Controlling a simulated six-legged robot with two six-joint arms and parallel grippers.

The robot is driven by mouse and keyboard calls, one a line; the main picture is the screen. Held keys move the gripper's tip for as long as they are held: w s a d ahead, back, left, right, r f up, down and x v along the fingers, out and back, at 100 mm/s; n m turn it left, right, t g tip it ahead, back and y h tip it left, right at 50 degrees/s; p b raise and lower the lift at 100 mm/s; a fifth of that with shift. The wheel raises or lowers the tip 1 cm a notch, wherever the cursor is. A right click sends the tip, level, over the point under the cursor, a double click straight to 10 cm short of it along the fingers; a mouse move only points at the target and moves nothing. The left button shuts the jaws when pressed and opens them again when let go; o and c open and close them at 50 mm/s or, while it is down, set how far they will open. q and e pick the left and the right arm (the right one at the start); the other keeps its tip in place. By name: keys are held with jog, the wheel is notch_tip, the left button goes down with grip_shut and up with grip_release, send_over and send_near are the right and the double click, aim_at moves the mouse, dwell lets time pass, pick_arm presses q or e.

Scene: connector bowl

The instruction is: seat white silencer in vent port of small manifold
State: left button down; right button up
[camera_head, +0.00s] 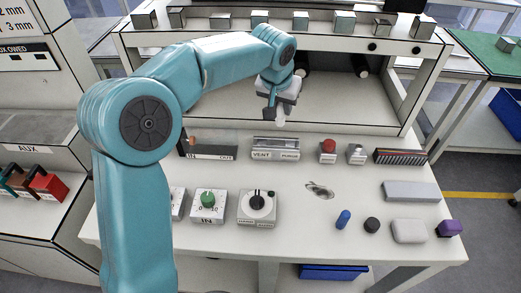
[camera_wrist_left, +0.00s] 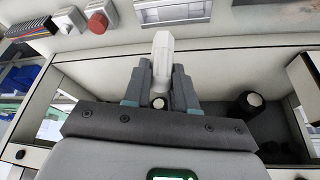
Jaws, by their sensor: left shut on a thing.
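My left gripper (camera_head: 275,112) is shut on the white silencer (camera_head: 280,120), which points down from the jaws above the back of the table. In the left wrist view, the silencer (camera_wrist_left: 162,52) stands out beyond the two fingertips (camera_wrist_left: 160,80). The small manifold (camera_head: 276,143), a grey block with a label reading VENT and PURGE, lies on the table just below and in front of the gripper. It shows partly at the top edge of the left wrist view (camera_wrist_left: 172,13). The silencer is apart from it. I cannot make out the port opening. My right gripper is not in view.
A dark-slotted block (camera_head: 208,150) stands left. A shelf (camera_head: 345,98) rises behind. A dial box (camera_head: 257,207) sits in front; the table between is mostly clear.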

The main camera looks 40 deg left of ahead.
pick_arm(q)
jog(key=a+r+b, duration=0.1)
jog(key=a+r, duration=0.5)
jog(key=shift+n, duration=0.4)
notch_tip(320, 180, down, 19)
jog(key=b, duration=0.3)
jog(key=shift+w+b, duration=0.15)
jog(key=shift+b, duration=0.15)
jog(key=shift+w+f, duration=0.1)
jog(key=shift+f, duration=0.35)
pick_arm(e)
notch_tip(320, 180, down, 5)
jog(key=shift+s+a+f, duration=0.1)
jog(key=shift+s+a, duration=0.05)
pick_arm(q)
jog(key=c, duration=0.9)
grip_release()
jog(key=shift+f, duration=0.15)
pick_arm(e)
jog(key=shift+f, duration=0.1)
